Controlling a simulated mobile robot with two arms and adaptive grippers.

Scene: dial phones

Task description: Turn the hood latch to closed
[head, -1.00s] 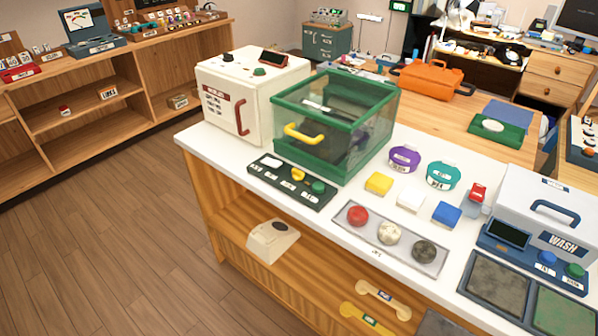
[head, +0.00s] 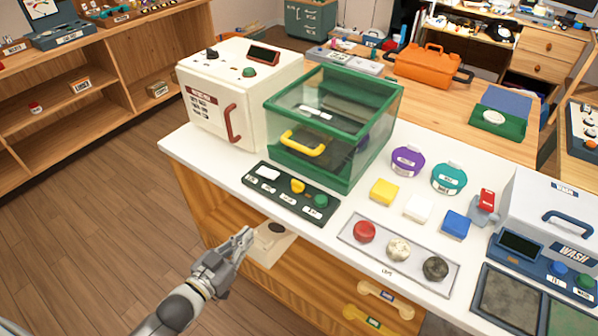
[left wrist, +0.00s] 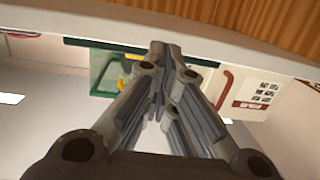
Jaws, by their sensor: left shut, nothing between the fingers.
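The hood (head: 335,125) is a clear box with a green frame and a yellow handle (head: 303,142) on its front. A dark control panel (head: 272,200) lies in front of it on the white counter. The panel carries a white piece at left, a yellow knob (head: 298,186), which looks like the latch, and a green button (head: 320,201). The knob's exact setting is too small to read. My left gripper (head: 246,236) is shut and empty, in front of and below the counter edge, apart from the panel. Its closed fingers (left wrist: 160,52) also show in the left wrist view.
A cream machine with a red handle (head: 232,123) stands left of the hood. Yellow, white and blue blocks, round tins and a tray of balls (head: 398,250) lie to the right.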

